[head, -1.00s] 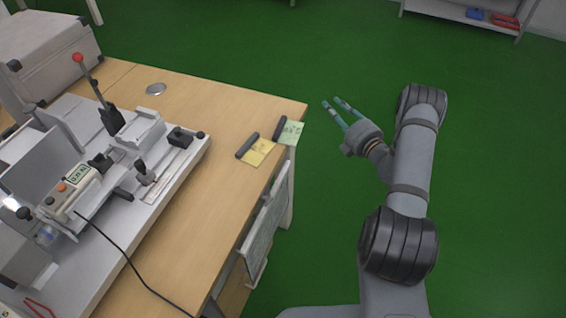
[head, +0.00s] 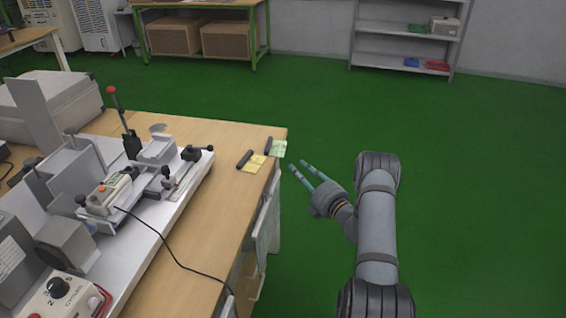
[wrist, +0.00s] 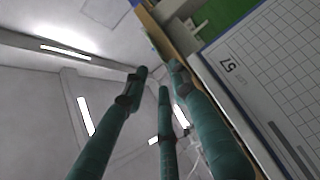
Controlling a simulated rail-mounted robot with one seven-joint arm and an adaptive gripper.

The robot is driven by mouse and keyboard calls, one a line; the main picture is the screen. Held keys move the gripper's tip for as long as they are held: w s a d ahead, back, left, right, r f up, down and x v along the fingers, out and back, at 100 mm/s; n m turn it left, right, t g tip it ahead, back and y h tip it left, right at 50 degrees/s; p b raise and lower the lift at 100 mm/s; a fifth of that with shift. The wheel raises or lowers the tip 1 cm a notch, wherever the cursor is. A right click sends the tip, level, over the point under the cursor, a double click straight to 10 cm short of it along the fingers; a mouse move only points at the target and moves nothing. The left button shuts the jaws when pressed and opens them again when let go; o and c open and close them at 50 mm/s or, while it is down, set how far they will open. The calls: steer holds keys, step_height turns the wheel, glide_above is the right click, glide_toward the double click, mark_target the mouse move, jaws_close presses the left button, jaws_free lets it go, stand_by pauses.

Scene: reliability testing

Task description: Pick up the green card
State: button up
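The green card (head: 279,149) lies at the right corner of the wooden table, next to a small dark cylinder (head: 268,145), and seems to reach the table's edge. A yellow card (head: 255,165) lies just nearer, by a second dark cylinder (head: 244,159). My gripper (head: 298,164) is just right of the table edge, close to the green card but apart from it. Its teal fingers are spread, with nothing between them. The fingers also show in the wrist view, pointing up the picture. I cannot make out the green card there for certain.
The wooden table (head: 200,225) carries a test machine (head: 150,190) and a black cable. A gridded sheet marked 57 (wrist: 270,75) fills the right of the wrist view. Green floor (head: 480,220) is open right of the table. Shelves (head: 405,57) stand at the back.

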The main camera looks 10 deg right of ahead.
steer(key=b+x, duration=0.2)
steer(key=x, duration=0.6)
steer(key=shift+w+a+b, duration=0.2)
steer(key=shift+b, duration=0.15)
jaws_close()
stand_by(1.0)
steer(key=shift+r, duration=0.1)
step_height(320, 180, up, 2)
steer(key=shift+r+p, duration=0.15)
steer(key=shift+p, duration=0.9)
steer(key=s+d+r+p, duration=0.2)
steer(key=s+p, duration=0.2)
steer(key=s, duration=0.2)
steer(key=s+d+r+p, duration=0.3)
steer(key=s, duration=0.4)
steer(key=shift+d+p, duration=0.25)
steer(key=shift+p, duration=0.15)
